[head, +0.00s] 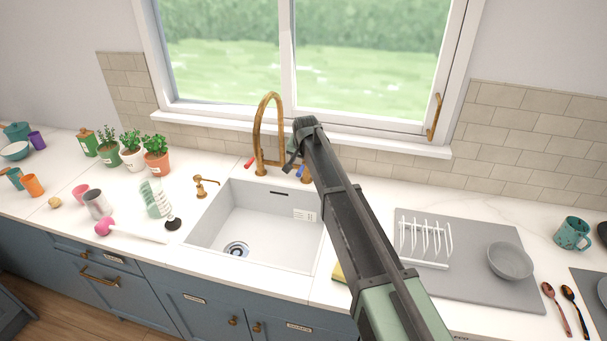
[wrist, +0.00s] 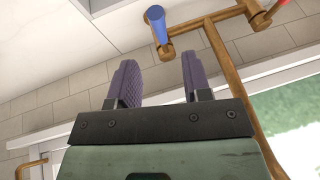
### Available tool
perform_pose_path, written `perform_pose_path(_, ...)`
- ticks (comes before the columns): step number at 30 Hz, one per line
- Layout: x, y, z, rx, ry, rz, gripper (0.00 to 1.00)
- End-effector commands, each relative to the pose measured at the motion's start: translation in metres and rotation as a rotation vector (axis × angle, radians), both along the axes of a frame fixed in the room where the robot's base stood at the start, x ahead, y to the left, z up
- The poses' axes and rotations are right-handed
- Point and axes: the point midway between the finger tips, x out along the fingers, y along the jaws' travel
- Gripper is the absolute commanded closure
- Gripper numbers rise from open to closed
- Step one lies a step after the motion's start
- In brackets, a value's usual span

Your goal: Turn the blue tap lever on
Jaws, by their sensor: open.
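The brass tap (head: 259,125) stands behind the white sink, its tall spout curving over. Its blue lever (head: 301,171) shows at the right of the tap base, partly hidden by my arm; its red lever (head: 249,162) is at the left. My gripper (head: 294,158) is close to the blue lever, beside the tap. In the wrist view, which appears upside down, my gripper (wrist: 160,68) has its two purple-grey fingers apart with nothing between them. The blue lever (wrist: 157,24) lies just beyond the fingertips, roughly in line with the gap, with no visible contact.
A grey mat (head: 463,283) with a white rack (head: 425,240) and bowl (head: 510,262) lies right. Potted plants stand left.

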Motion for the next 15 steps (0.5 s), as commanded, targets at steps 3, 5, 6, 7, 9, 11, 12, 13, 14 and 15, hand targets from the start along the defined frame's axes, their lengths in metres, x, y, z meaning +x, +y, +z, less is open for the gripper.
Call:
perform_pose_path(3, 0.014, 0.003, -0.04, 0.0, 0.0, 0.0, 0.55)
perform_pose_path(5, 0.02, 0.005, -0.053, 0.0, 0.0, 0.001, 0.55)
perform_pose_path(6, 0.023, 0.006, -0.061, 0.0, 0.0, 0.001, 0.55)
perform_pose_path(7, 0.026, 0.006, -0.065, 0.0, 0.0, 0.001, 0.55)
perform_pose_path(9, 0.03, 0.007, -0.073, 0.0, 0.001, 0.001, 0.55)
perform_pose_path(11, 0.032, 0.008, -0.075, 0.0, 0.001, 0.001, 0.55)
perform_pose_path(12, 0.032, 0.008, -0.075, 0.0, 0.001, 0.001, 0.55)
perform_pose_path(13, 0.032, 0.008, -0.074, 0.0, 0.001, 0.001, 0.55)
perform_pose_path(14, 0.032, 0.008, -0.073, 0.0, 0.001, 0.001, 0.55)
perform_pose_path(15, 0.032, 0.008, -0.072, 0.0, 0.001, 0.001, 0.55)
